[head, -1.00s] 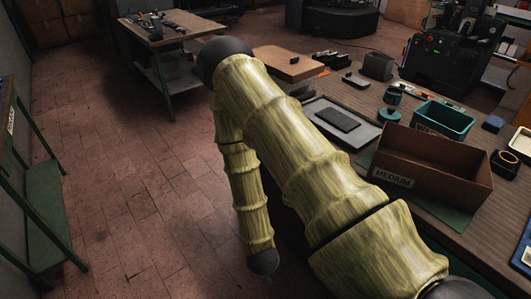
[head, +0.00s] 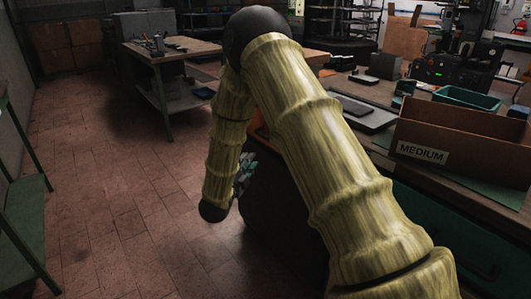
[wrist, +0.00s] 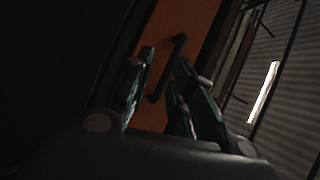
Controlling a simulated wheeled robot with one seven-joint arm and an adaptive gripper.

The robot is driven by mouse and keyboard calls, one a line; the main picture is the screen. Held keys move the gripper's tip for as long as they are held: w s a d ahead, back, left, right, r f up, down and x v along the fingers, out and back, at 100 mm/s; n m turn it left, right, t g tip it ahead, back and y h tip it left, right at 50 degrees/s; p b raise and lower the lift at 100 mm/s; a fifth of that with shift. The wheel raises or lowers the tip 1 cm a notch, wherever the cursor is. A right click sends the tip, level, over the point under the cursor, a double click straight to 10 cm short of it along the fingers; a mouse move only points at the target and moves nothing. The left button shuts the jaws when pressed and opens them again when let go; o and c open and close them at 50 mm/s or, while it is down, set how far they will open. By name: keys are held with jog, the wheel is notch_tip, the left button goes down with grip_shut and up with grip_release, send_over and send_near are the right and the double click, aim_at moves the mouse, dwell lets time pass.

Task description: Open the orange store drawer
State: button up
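The orange store drawer's front (wrist: 193,25) fills the upper middle of the dark wrist view, tilted. A black bar handle (wrist: 179,44) stands on it. My gripper (wrist: 162,67) has its green fingers spread in front of the drawer, with the handle between them. The fingers look apart, and I cannot tell whether they touch the handle. In the head view, a sliver of orange (head: 261,127) shows behind my arm, and part of my gripper (head: 245,170) shows low beside the dark bench side. My arm hides most of the drawer there.
A cardboard box marked MEDIUM (head: 424,152), a teal bin (head: 466,98) and a grey tray (head: 372,117) sit on the bench above. A green drawer front with a handle (head: 492,270) is at lower right. The tiled floor (head: 110,220) at left is clear.

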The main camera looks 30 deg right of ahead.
jog(key=w+d+r+m+b, duration=0.1)
jog(key=d, duration=0.2)
jog(key=w+d+r+m+g+h, duration=0.1)
jog(key=w+d, duration=0.1)
jog(key=d, duration=0.2)
jog(key=w+d+r+m+h+b, duration=0.1)
jog(key=w+d+r, duration=0.1)
jog(key=d, duration=0.1)
jog(key=shift+w+d+r+m+g+b, duration=0.1)
jog(key=shift+d+m+g+b, duration=0.2)
jog(key=shift+d, duration=0.05)
grip_shut()
